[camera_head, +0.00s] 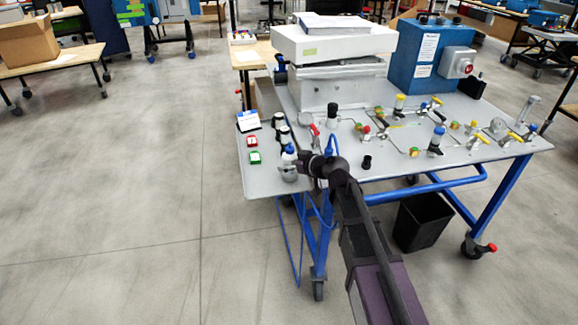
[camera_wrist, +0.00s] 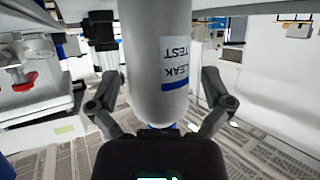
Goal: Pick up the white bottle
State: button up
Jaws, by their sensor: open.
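The white bottle (camera_head: 289,168) stands upright near the front left part of the grey table. It has a blue band near its top. In the wrist view the bottle (camera_wrist: 150,85) looks large, with an upside-down "LEAK TEST" label and a blue stripe. My gripper (camera_head: 303,162) is at the bottle's right side, level with its upper part. In the wrist view the open gripper (camera_wrist: 160,88) has one finger on each side of the bottle, with visible gaps. The far side of the bottle is hidden.
Dark bottles (camera_head: 281,130) stand just behind the white bottle. A red box (camera_head: 254,156) and a green box (camera_head: 252,142) lie to the left. A small black cup (camera_head: 366,162) and several valves stand to the right. The table's front left corner is clear.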

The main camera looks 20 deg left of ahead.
aim_at(293, 153)
jog(key=c, duration=1.3)
jog(key=shift+r, duration=0.15)
notch_tip(293, 153, up, 3)
jog(key=p, duration=0.3)
jog(key=shift+r+p, duration=0.15)
jog(key=shift+p, duration=0.15)
jog(key=shift+s+d+r, duration=0.1)
jog(key=shift+d+r, duration=0.1)
jog(key=shift+d, duration=0.1)
jog(key=s+d+r+p, duration=0.1)
jog(key=s+d, duration=0.3)
jog(key=d, duration=1.1)
jog(key=shift+w+a, duration=0.15)
jog(key=shift+a, duration=0.05)
